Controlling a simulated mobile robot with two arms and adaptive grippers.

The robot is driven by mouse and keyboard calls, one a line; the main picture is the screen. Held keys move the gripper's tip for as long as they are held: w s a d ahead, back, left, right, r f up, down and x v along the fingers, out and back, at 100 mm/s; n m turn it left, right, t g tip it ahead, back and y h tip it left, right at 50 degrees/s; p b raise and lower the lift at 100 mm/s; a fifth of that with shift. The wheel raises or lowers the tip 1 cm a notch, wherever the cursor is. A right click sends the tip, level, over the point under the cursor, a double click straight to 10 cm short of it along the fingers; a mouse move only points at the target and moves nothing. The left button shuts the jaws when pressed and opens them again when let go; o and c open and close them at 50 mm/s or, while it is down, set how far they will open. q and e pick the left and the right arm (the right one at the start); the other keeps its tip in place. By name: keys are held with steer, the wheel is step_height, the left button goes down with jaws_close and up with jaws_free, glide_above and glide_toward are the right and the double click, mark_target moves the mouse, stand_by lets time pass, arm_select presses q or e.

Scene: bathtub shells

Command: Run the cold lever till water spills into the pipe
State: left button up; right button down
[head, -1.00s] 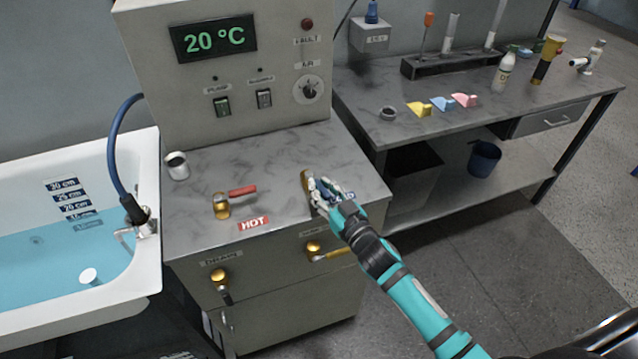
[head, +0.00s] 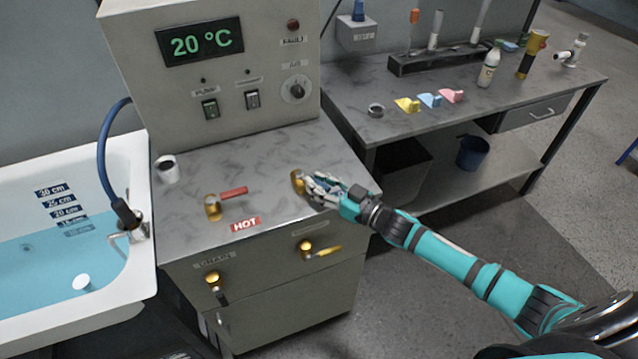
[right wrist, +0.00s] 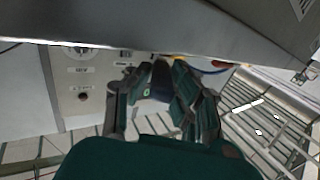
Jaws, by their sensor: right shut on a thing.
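My right gripper (head: 322,188) is shut on the cold lever, just right of the lever's brass valve body (head: 298,181) on the cabinet's counter. The fingers hide the lever's handle. In the right wrist view the fingers (right wrist: 160,85) are close together around a dark part that I cannot make out well. The tub (head: 143,165) at the left holds blue water (head: 35,270). A white round pipe top (head: 82,282) shows at the water, near the tub's right end; I cannot tell whether water runs into it. My left gripper is not in view.
The hot lever (head: 233,192) with a red handle stands left of my gripper, behind the HOT label (head: 245,224). Brass drain valve (head: 213,280) and another valve (head: 307,247) are on the cabinet front. The display (head: 200,42) reads 20 °C. A cluttered bench (head: 480,110) stands right.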

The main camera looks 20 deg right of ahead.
steer(key=c, duration=1.2)
jaws_free()
steer(key=shift+d, duration=0.1)
steer(key=v, duration=1.2)
steer(key=shift+c, duration=0.2)
